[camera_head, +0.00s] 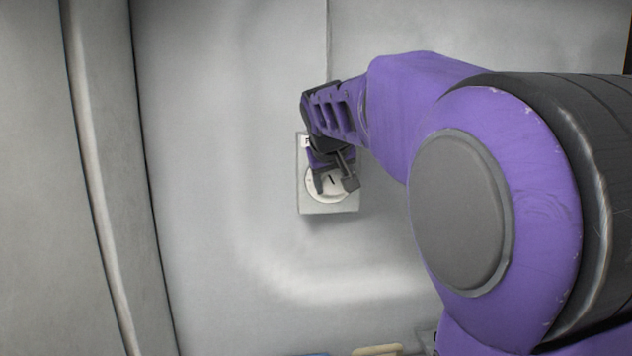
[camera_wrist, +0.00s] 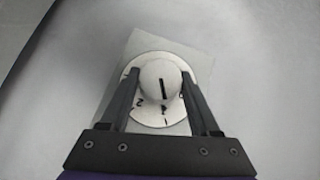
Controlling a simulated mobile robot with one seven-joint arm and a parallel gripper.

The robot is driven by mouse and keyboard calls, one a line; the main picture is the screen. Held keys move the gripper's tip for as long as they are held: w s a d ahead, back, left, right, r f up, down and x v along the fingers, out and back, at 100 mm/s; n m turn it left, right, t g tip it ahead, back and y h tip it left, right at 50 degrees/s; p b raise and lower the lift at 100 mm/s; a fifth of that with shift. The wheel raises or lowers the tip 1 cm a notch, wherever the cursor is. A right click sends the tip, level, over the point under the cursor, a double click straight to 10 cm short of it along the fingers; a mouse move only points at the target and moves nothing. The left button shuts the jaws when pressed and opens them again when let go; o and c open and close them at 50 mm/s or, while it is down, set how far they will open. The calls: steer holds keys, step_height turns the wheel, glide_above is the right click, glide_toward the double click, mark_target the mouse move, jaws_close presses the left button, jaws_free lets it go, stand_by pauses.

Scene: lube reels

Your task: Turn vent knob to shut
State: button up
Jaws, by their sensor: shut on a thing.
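The vent knob (camera_wrist: 160,82) is a round pale knob with a dark pointer line, on a white dial with numbers (camera_wrist: 153,117) around it. In the wrist view the two dark fingers of my gripper (camera_wrist: 162,88) stand on either side of the knob and are shut on it. The pointer line runs nearly upright in that view. In the head view the dial (camera_head: 322,195) sits on a pale square plate (camera_head: 330,208) on the wall. My gripper (camera_head: 335,185) is at the dial there and hides part of the plate and knob.
The grey wall (camera_head: 240,150) around the plate is bare. A vertical ridge (camera_head: 100,180) runs down the wall on the left. A few small things, among them a tan one (camera_head: 377,350), show at the bottom edge, mostly cut off.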

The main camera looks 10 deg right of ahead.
steer(key=shift+c, duration=1.3)
steer(key=shift+f+b, duration=0.1)
steer(key=shift+b, duration=0.25)
steer(key=shift+a+f+n+h+b, duration=0.15)
steer(key=shift+n+h+b, duration=0.35)
steer(key=shift+h+b, duration=0.45)
steer(key=n+h+b, duration=0.1)
steer(key=h+b, duration=0.1)
steer(key=b, duration=0.2)
steer(key=shift+f+n+t+h, duration=0.15)
steer(key=shift+n+t+h, duration=0.15)
steer(key=shift+t, duration=0.1)
steer(key=n+h+b, duration=0.1)
steer(key=h+b, duration=0.1)
steer(key=shift+a+t+b, duration=0.1)
steer(key=shift+t+b, duration=0.2)
steer(key=shift+b, duration=0.05)
steer(key=shift+r+n+t+h+b, duration=0.2)
steer(key=shift+n+t+h+b, duration=0.35)
steer(key=shift+n+h, duration=0.55)
